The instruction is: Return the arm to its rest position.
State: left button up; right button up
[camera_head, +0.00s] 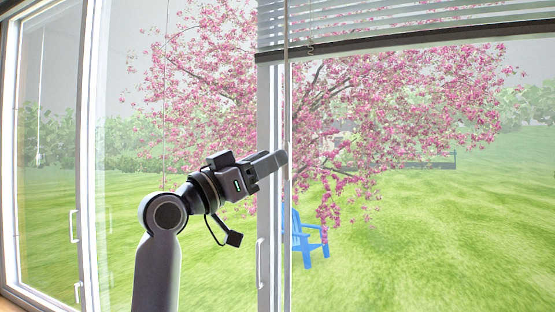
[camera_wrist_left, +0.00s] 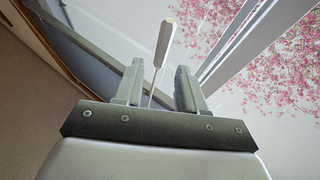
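My left arm rises from the bottom of the head view, with its left gripper (camera_head: 284,158) stretched to the right in front of the window. The left wrist view shows the two fingers (camera_wrist_left: 160,92) apart, with a gap between them. A thin white rod (camera_wrist_left: 163,45) with a pale end shows in that gap; I cannot tell whether it lies between the fingers or beyond them. In the head view the fingertips overlap a thin hanging blind wand (camera_head: 287,90); contact cannot be told. My right gripper is in neither view.
A slatted window blind (camera_head: 400,22) is raised at the top right. White window frames with handles (camera_head: 73,226) stand at the left and a vertical post near the middle. Outside are a blossoming pink tree, lawn and a blue chair (camera_head: 309,238).

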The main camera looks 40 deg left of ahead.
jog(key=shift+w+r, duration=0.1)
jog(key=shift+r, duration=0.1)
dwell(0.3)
pick_arm(q)
jog(key=shift+f, duration=0.1)
jog(key=w+d+f+n+g+y+p, duration=0.1)
jog(key=w+d+f+g+y+p, duration=0.15)
jog(key=f, duration=1.35)
jog(key=w+d+f+n+g+y+p, duration=0.1)
jog(key=w+d+f+g+y+p, duration=0.15)
jog(key=f, duration=1.35)
jog(key=s+d+f+g+p, duration=0.2)
jog(key=s+d+f, duration=0.3)
jog(key=s+f, duration=0.7)
jog(key=s+d+f+m+g+p, duration=0.1)
jog(key=s+d+f+g, duration=0.3)
jog(key=s+f, duration=0.9)
jog(key=shift+s+d+h+p, duration=0.35)
jog(key=shift+d+p, duration=0.25)
jog(key=shift+p, duration=0.3)
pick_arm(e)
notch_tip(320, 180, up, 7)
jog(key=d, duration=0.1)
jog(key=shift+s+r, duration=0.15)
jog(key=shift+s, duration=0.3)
pick_arm(q)
jog(key=shift+f, duration=0.1)
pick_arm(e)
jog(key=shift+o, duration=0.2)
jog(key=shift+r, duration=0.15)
